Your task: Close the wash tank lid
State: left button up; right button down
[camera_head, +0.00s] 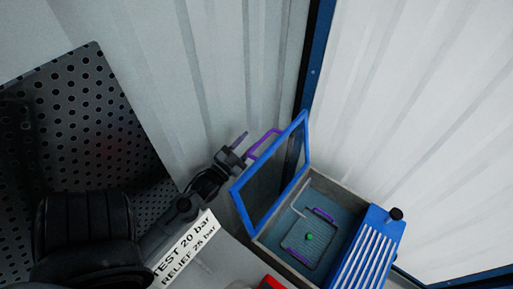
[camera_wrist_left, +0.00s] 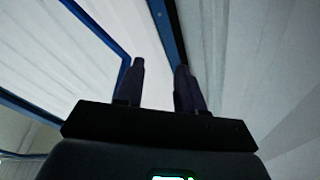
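The wash tank (camera_head: 341,199) is a grey-rimmed box at the lower right. Its lid (camera_head: 272,174) has a blue frame and a dark panel, and it stands open, raised steeply on the tank's left side. A purple handle (camera_head: 262,143) sticks out from the lid's outer face. My left gripper (camera_head: 242,146) is beside the handle, to its left. The left wrist view shows its two dark fingers (camera_wrist_left: 160,68) apart with nothing between them; I cannot tell whether either touches the handle. My right gripper is not in view.
Inside the tank lies a basket (camera_head: 312,238) with purple grips and a green item. A blue ribbed cover (camera_head: 368,247) with a black knob lies at the tank's right. Corrugated walls with a blue post (camera_head: 314,70) rise behind. A perforated dark panel (camera_head: 85,115) stands at left.

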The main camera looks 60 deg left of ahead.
aim_at(250, 151)
pick_arm(q)
jog(key=s+d+r+m+t+h, duration=0.2)
jog(key=s+d+r+m+h, duration=0.15)
jog(key=s+d+m, duration=0.4)
jog(key=shift+n+h, duration=0.45)
jog(key=shift+n, duration=0.5)
jog(key=p+x, duration=0.1)
jog(key=x, duration=0.6)
jog(key=shift+w+r+p, duration=0.2)
jog(key=shift+p, duration=0.15)
grip_shut()
jog(key=shift+d, duration=0.1)
